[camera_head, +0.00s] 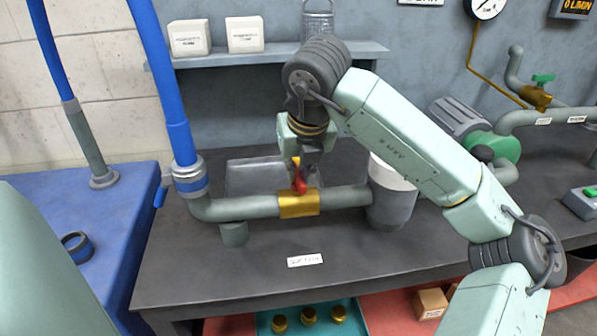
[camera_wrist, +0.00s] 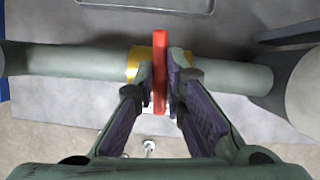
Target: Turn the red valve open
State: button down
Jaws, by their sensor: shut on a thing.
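The red valve (camera_head: 299,178) is a red lever on a brass valve body (camera_head: 299,205) set in a grey horizontal pipe (camera_head: 242,209). In the wrist view the red lever (camera_wrist: 160,72) stands upright in the picture, crosswise to the pipe, over the yellow body (camera_wrist: 134,64). My gripper (camera_head: 300,172) points down from above. In the wrist view its two fingers (camera_wrist: 160,88) lie on either side of the lever and are shut on it. The fingers hide part of the brass body.
A white bucket-like container (camera_head: 393,193) stands at the pipe's right end. A clear tray (camera_head: 250,180) lies behind the pipe. A blue hose (camera_head: 165,90) rises from the pipe's left end. The dark table's front (camera_head: 240,268) is mostly clear except for a white label (camera_head: 305,260).

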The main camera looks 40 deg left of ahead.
jog(key=n+g+b, duration=0.1)
jog(key=n+b, duration=0.1)
jog(key=n, duration=0.1)
jog(key=shift+w+f+y, duration=0.1)
jog(key=shift+y, duration=0.2)
jog(key=n+g, duration=0.2)
jog(key=n, duration=0.2)
jog(key=shift+w+n, duration=0.1)
jog(key=shift+n, duration=0.3)
jog(key=n+g, duration=0.1)
jog(key=n, duration=0.1)
jog(key=n+g+p, duration=0.1)
jog(key=n, duration=0.2)
jog(key=shift+w+r, duration=0.1)
jog(key=shift+r, duration=0.1)
jog(key=shift+f+n+g+h+p, duration=0.1)
jog(key=shift+n+g+h+p, duration=0.25)
jog(key=shift+n, duration=0.65)
jog(key=shift+n+g+h+p, duration=0.15)
jog(key=shift+n+h+p, duration=0.35)
jog(key=shift+n, duration=0.5)
jog(key=c, duration=1.7)
grip_release()
jog(key=shift+o, duration=0.2)
jog(key=shift+w, duration=0.1)
